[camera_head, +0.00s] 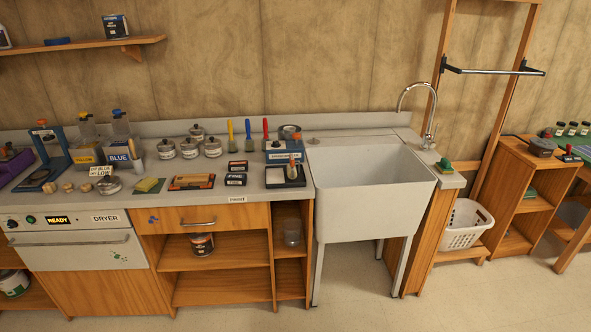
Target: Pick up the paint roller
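What looks like the paint roller (292,170) is a small tool with a reddish-brown handle and a pale lower part. It rests upright or tilted in a shallow black tray (273,183) on the grey counter, just left of the sink; it is too small to tell its exact pose. My gripper is not in view.
A white utility sink (370,190) with a tall faucet (428,115) stands right of the tray. Small dark boxes (236,180) lie left of it, and a blue box (285,152) sits behind. Jars, bottles and blocks crowd the counter's left. The floor in front is partly clear.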

